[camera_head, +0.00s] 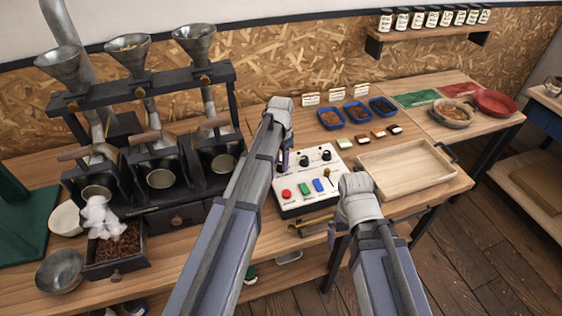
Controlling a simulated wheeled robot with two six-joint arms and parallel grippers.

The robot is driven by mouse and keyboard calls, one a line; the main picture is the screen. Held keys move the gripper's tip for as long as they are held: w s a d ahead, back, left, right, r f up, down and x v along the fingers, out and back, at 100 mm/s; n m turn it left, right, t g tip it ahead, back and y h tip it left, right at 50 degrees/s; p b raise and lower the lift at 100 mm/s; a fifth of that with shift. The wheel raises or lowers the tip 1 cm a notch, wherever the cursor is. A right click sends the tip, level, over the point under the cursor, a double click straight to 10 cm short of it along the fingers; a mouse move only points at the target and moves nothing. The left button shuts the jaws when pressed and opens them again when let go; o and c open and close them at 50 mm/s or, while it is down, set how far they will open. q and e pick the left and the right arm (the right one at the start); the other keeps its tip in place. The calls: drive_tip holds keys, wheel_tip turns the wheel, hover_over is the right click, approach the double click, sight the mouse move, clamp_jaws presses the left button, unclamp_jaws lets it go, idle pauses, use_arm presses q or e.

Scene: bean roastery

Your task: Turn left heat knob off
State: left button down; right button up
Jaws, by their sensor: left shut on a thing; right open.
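A white control panel (296,204) stands on the bench in the middle of the view. Two black knobs show on its upper part, a middle one (304,160) and a right one (326,155). My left gripper (283,163) reaches down at the panel's upper left corner, where the left heat knob is hidden behind the fingers and arm. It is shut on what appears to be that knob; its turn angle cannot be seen. My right gripper (334,230) is open, low at the panel's front right, with its fingers partly hidden by its wrist.
Red (286,194), green and blue buttons and a small lever (328,174) sit on the panel. A wooden tray (408,172) is at right, blue bean trays (357,112) behind. A brass scoop (308,222) lies in front. The black hopper stand (150,95) is at left.

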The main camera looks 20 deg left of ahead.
sight(281, 164)
use_arm(q)
drive_tip(key=n, duration=0.4)
drive_tip(key=shift+n, duration=0.7)
drive_tip(key=shift+c, duration=2.2)
unclamp_jaws()
drive_tip(key=shift+r, duration=0.1)
wheel_tip(281, 164, up, 8)
drive_tip(key=p, duration=0.8)
drive_tip(key=shift+f, duration=0.3)
